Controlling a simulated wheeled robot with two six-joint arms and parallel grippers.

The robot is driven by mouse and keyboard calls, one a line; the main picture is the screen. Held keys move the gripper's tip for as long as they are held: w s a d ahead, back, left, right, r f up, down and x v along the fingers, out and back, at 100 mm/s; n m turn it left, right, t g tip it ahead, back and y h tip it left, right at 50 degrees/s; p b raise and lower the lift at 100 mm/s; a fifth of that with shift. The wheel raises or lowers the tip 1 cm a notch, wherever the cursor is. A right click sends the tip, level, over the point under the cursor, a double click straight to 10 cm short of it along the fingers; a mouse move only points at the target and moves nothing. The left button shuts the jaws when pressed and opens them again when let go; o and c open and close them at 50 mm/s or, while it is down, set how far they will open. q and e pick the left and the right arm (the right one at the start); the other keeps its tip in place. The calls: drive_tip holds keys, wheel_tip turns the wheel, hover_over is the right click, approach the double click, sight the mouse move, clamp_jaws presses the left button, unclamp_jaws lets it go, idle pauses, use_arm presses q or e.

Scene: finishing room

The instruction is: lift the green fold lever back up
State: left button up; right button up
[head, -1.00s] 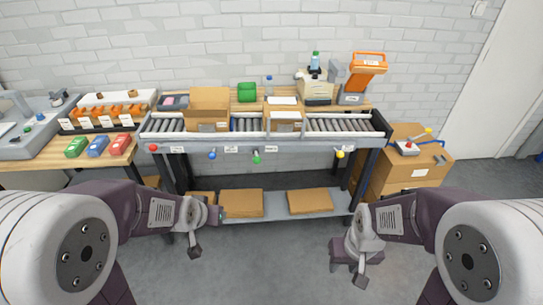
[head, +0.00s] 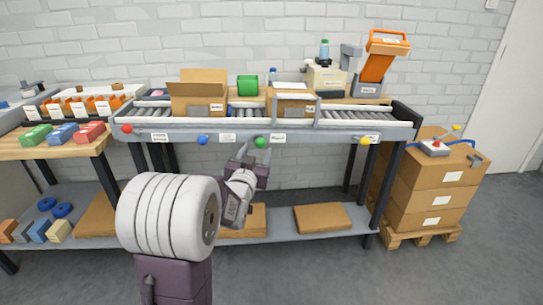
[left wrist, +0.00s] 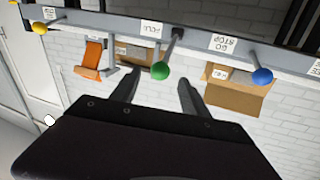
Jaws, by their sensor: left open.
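The green lever knob (head: 260,142) sits at the front rail of the conveyor bench, between the blue knob and the yellow knob. In the left wrist view the green knob (left wrist: 160,72) is on a short dark rod reaching out from the rail. My left gripper (head: 254,158) is open just below and in front of the green knob. In the left wrist view my two fingers (left wrist: 156,92) are spread, with the knob appearing between and just beyond their tips. I see no clear contact. My right gripper is not in view.
The blue knob (head: 203,140), red knob (head: 127,128) and yellow knob (head: 365,140) stand along the same rail (head: 320,135). Cartons, including an open box (head: 198,98), sit on the rollers above. A lower shelf (head: 285,230) holds flat cardboard.

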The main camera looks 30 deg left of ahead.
use_arm(q)
drive_tip(key=b+x, duration=0.1)
drive_tip(key=x, duration=0.8)
drive_tip(key=shift+w, duration=0.1)
clamp_jaws()
idle(1.2)
